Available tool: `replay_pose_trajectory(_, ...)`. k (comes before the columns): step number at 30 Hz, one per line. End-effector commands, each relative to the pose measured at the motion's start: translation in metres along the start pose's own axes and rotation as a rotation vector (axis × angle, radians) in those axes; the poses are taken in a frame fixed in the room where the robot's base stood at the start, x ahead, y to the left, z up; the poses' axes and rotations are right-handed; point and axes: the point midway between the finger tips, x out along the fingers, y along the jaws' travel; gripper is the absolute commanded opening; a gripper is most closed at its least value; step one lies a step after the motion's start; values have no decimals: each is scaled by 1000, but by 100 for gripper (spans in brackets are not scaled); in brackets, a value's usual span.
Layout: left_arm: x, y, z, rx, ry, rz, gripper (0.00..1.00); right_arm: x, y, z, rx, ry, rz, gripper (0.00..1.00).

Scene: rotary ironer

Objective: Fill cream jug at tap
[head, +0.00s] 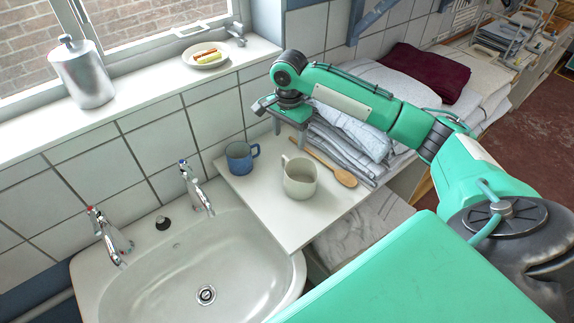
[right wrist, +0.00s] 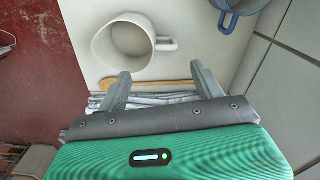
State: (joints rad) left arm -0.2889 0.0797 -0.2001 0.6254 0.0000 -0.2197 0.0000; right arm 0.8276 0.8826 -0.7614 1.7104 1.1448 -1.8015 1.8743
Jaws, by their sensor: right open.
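The cream jug (head: 299,178) stands upright on the white counter right of the sink, its handle pointing up-left. In the right wrist view the jug (right wrist: 126,48) lies beyond my fingertips and looks empty, with its handle to the right. My right gripper (head: 289,134) is open and empty, behind the jug and not touching it; its two spread fingers also show in the right wrist view (right wrist: 160,70). A tap with a blue mark (head: 196,187) and one with a red mark (head: 107,238) stand at the sink's back edge. My left gripper is out of view.
A blue mug (head: 238,158) stands close left of the jug. A wooden spoon (head: 343,178) lies to its right, by folded cloths (head: 345,140). The sink (head: 165,280) is empty. The windowsill holds a metal canister (head: 83,75) and a plate of food (head: 206,62).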

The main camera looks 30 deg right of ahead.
Motion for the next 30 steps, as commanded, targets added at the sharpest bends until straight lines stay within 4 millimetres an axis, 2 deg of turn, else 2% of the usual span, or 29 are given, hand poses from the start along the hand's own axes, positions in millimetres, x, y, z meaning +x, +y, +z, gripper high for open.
replay_pose_trajectory(5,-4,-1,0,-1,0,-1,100,12,0,-2,14,-1,6,68)
replay_pose_trajectory(12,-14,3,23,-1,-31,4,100,59,1,-2,14,0,7,68)
replay_pose_trajectory(15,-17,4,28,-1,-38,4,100,73,0,-2,13,-1,4,68)
replay_pose_trajectory(19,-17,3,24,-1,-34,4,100,84,0,-2,12,-1,3,68)
replay_pose_trajectory(23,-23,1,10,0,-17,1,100,92,-1,-2,12,0,5,68)
replay_pose_trajectory(26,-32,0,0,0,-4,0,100,107,-3,-3,13,0,6,68)
replay_pose_trajectory(30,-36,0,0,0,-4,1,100,128,-4,-3,12,-1,4,68)
